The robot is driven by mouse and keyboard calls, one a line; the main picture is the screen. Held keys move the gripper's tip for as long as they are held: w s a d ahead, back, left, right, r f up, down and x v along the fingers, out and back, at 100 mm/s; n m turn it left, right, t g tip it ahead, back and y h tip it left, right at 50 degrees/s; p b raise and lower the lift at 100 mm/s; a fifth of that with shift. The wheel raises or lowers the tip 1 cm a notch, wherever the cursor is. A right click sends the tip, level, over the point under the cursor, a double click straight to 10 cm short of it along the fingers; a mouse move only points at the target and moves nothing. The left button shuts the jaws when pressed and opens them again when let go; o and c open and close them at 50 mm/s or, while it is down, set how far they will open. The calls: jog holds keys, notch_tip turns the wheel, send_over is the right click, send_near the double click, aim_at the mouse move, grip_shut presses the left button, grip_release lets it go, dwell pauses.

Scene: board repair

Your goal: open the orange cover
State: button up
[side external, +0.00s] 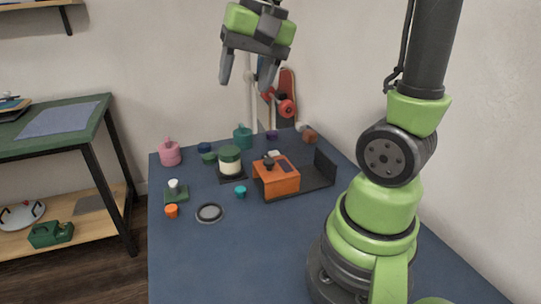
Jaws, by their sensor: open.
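A green-lidded jar (230,161) stands left of the cover. A teal piece (240,191), a grey ring dish (209,213), an orange piece (171,211) and a pink bottle (170,153) are further left. A teal container (243,138) stands behind. The blue table's front (230,265) is clear.

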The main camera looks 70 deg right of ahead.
jog(key=w+d+f+m+g+y, duration=0.1)
jog(key=w+d+f+m+g, duration=0.15)
jog(key=d+f+m, duration=0.55)
jog(key=y, duration=0.2)
send_near(269, 160)
jog(key=shift+g, duration=0.35)
jog(key=x, duration=0.8)
jog(key=shift+w+a+f, duration=0.1)
jog(key=shift+w+f, duration=0.15)
jog(key=shift+f, duration=0.05)
